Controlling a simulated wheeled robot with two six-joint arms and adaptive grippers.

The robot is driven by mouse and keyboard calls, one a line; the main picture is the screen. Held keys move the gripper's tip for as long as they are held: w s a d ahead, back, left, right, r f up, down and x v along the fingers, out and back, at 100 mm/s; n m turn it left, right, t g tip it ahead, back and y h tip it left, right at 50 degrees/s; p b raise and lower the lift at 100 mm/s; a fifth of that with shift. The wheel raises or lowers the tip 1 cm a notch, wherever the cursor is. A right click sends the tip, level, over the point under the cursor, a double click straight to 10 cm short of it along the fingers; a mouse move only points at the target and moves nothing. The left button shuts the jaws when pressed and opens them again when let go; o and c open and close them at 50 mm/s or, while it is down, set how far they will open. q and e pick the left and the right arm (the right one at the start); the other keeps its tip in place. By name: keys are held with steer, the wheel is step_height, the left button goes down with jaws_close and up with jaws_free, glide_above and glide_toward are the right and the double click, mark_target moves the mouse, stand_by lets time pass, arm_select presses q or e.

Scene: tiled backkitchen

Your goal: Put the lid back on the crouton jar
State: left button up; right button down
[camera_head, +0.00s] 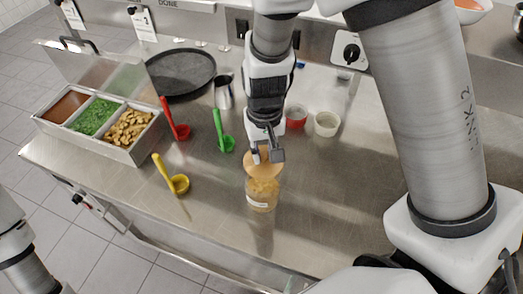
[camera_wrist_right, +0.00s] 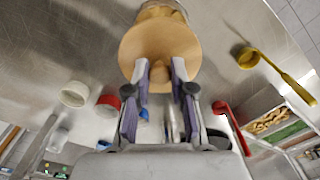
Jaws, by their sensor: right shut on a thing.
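The crouton jar (camera_head: 262,196), clear with tan contents and a pale label, stands upright on the steel counter near its front edge. My right gripper (camera_head: 266,156) is shut on the round wooden lid (camera_head: 262,168), just above and behind the jar's mouth. In the right wrist view, the lid (camera_wrist_right: 160,45) faces the camera, its knob between the fingertips (camera_wrist_right: 160,76). The jar (camera_wrist_right: 166,9) shows partly past the lid's far edge. I cannot tell whether lid and jar touch. My left gripper is out of view; only part of that arm shows.
A bin of croutons (camera_head: 129,127) and greens stands at left. Yellow (camera_head: 179,183), green (camera_head: 226,143) and red (camera_head: 181,131) ladles lie between it and the jar. A red cup (camera_head: 296,117) and white cup (camera_head: 327,124) stand behind. Counter right of the jar is clear.

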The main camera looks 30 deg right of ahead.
mark_target(263, 162)
steer(key=shift+s+f+b, duration=0.3)
steer(key=shift+f+b, duration=0.05)
steer(key=shift+f, duration=0.2)
steer(key=f+b, duration=0.3)
steer(key=f, duration=0.1)
steer(key=shift+w+a, duration=0.2)
steer(key=shift+w, duration=0.15)
steer(key=shift+d+f+b, duration=0.1)
steer(key=shift+f+b, duration=0.35)
steer(key=shift+b, duration=0.15)
steer(key=shift+s+r, duration=0.1)
steer(key=shift+s, duration=0.15)
steer(key=shift+w, duration=0.15)
steer(key=shift+f, duration=0.2)
stand_by(0.6)
